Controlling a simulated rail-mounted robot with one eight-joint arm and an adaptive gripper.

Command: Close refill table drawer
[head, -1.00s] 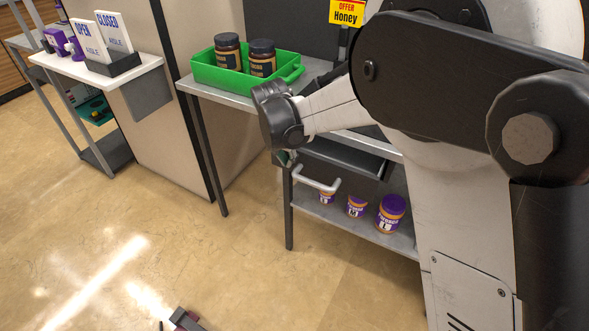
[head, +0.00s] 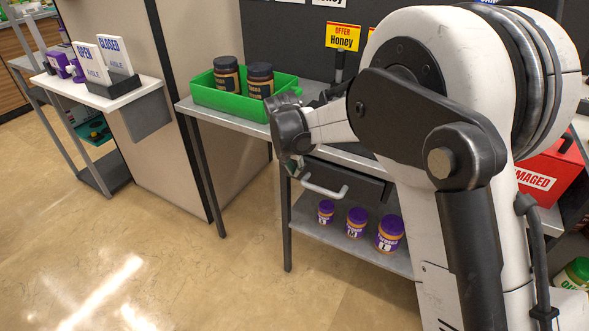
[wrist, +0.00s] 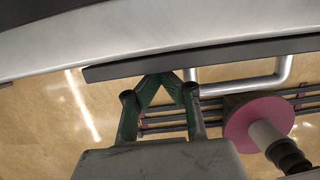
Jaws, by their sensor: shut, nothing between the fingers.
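The refill table (head: 225,121) has a dark drawer (head: 352,180) under its top, with a pale bar handle (head: 325,190) on its front. In the wrist view the drawer front's top edge (wrist: 200,60) runs as a dark strip close to the table edge (wrist: 180,25), and the handle (wrist: 285,70) is at the right. My gripper (wrist: 158,78) is shut and empty, with green fingertips at the drawer front, left of the handle. I cannot tell whether they touch it. In the head view my gripper (head: 296,172) is at the drawer's left end, partly hidden by my wrist.
A green tray (head: 230,106) with two dark jars (head: 227,74) stands on the table. Several purple-lidded jars (head: 357,222) stand on the shelf below. A red box (head: 550,170) is at the right. A sign stand (head: 110,82) is at the left. The front floor is clear.

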